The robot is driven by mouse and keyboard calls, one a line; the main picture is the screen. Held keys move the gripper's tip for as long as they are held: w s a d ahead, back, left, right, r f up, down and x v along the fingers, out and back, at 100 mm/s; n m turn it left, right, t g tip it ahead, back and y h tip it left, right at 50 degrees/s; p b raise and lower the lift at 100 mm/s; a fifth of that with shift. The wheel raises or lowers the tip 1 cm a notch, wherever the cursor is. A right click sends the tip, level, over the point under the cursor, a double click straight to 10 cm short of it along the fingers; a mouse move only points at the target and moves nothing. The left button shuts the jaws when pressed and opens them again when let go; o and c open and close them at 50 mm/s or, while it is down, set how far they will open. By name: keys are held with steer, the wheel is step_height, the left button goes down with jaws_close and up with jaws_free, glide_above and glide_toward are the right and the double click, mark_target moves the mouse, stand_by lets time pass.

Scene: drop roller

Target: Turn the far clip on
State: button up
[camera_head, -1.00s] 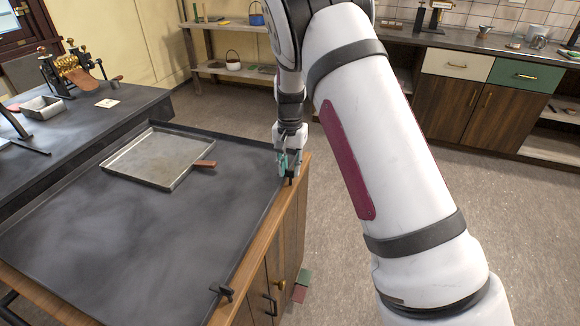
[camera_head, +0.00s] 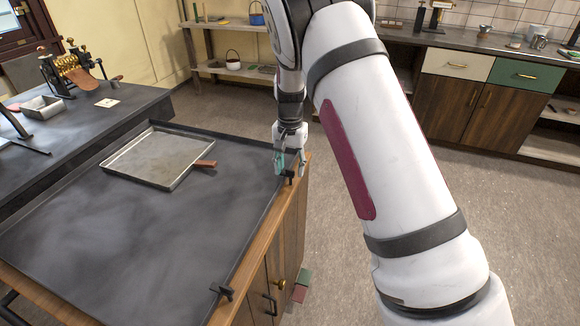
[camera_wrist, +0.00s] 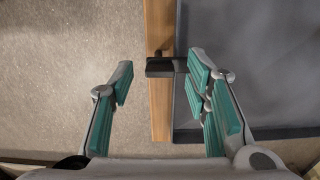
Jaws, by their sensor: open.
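The far clip (camera_head: 290,180) is a small dark clip on the wooden edge of the near table, by its far right corner. In the wrist view the far clip (camera_wrist: 162,67) lies across the wooden rim, its dark bar pointing left and its other end reaching onto the grey top. My gripper (camera_head: 290,164) is over this clip, pointing down. In the wrist view my gripper (camera_wrist: 161,78) is open, with teal pads on both sides of the clip and a gap on the left. I cannot tell whether the right pad touches it.
A second dark clip (camera_head: 222,291) sits on the same edge nearer to me. A metal tray (camera_head: 150,160) with a reddish-brown piece (camera_head: 205,164) at its corner lies on the dark tabletop (camera_head: 110,225).

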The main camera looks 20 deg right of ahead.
mark_target(290, 170)
step_height(290, 170, up, 12)
stand_by(0.4)
steer(key=s+r+n+t+y+p, duration=0.1)
steer(key=s+r+n+t+p, duration=0.2)
steer(key=s+r, duration=1.55)
steer(key=s+n+t+h+p, duration=0.1)
steer(key=s+n+p, duration=0.3)
steer(key=s, duration=1.9)
steer(key=shift+s+d, duration=0.15)
steer(key=shift+d, duration=0.1)
